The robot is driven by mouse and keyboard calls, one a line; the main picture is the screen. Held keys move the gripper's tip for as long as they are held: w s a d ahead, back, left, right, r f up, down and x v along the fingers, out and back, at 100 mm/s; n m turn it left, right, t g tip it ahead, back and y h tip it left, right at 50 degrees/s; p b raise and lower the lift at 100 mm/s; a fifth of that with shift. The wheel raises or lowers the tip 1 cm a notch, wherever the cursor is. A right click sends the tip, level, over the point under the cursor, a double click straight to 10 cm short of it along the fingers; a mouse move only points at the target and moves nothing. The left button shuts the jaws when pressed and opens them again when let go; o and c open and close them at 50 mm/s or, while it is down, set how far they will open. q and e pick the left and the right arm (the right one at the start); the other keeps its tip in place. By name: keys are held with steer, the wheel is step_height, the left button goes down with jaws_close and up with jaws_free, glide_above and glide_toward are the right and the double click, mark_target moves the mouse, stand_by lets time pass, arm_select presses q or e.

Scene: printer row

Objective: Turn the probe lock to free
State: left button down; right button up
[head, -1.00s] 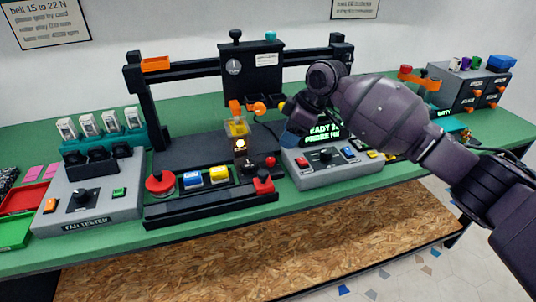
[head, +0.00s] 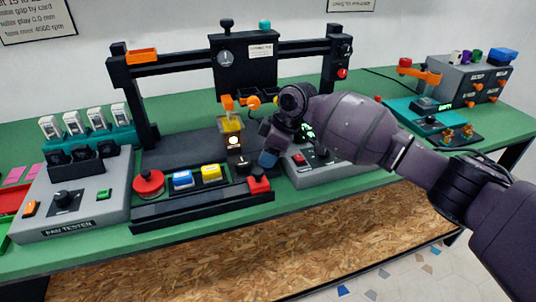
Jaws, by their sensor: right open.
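The black gantry printer (head: 246,66) stands at the middle of the bench. Under its carriage are an orange part (head: 228,103) and an orange knob (head: 253,102), above a yellow block (head: 231,125). A small black knob (head: 242,163) sits on its front panel. No readable label marks the probe lock, so I cannot tell which of these it is. My right gripper (head: 268,157) points down just right of the black knob, with no visible hold on anything. My right wrist hides part of the grey control box (head: 325,175) and most of its green display. My left gripper is not in view.
A red round button (head: 148,184), a blue button (head: 182,179), a yellow button (head: 211,173) and a red block (head: 259,182) line the printer's front. The grey fan tester (head: 82,200) stands at left. A teal station (head: 425,112) stands at right.

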steer(key=shift+a+f, duration=0.1)
steer(key=shift+f, duration=0.25)
